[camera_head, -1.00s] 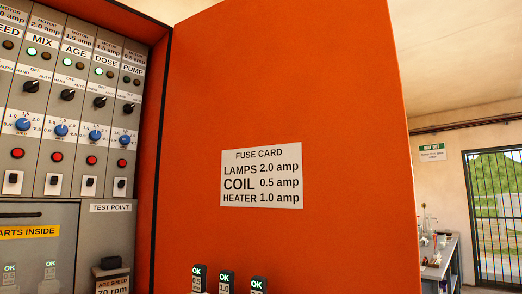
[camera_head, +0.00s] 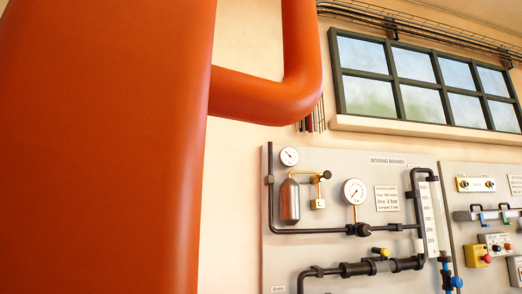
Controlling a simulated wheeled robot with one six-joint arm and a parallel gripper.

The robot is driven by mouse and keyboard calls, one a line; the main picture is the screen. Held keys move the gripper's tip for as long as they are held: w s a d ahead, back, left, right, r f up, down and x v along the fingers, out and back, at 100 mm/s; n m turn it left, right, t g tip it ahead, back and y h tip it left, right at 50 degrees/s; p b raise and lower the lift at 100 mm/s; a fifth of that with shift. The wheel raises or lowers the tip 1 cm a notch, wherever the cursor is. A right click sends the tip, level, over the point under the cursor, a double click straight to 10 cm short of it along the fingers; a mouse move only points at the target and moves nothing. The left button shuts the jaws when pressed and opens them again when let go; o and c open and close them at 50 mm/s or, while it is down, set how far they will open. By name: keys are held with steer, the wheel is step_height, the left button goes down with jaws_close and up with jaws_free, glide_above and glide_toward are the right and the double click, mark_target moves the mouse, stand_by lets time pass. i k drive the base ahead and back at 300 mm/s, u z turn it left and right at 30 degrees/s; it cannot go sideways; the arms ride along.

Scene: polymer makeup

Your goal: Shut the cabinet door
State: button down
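The cabinet with its fuse card is not in the camera_head view now, and no door can be made out for certain. A large smooth orange body (camera_head: 95,150) fills the left side, very close, in a colour like the door's. A thick bent orange tube (camera_head: 300,60) joins its right side. I cannot tell whether these belong to the cabinet door or to something else. My gripper is not in view.
A grey dosing board (camera_head: 340,262) with gauges and dark pipes hangs on the cream wall. Another grey board (camera_head: 460,172) with switches is at the right edge. A dark-framed window (camera_head: 425,82) is above. The floor is not visible.

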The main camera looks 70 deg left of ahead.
mark_target(105, 105)
steer(key=i, duration=1.35)
steer(key=u, duration=4.35)
steer(key=i, duration=1)
steer(key=z, duration=0.1)
steer(key=k, duration=0.95)
steer(key=u, duration=0.4)
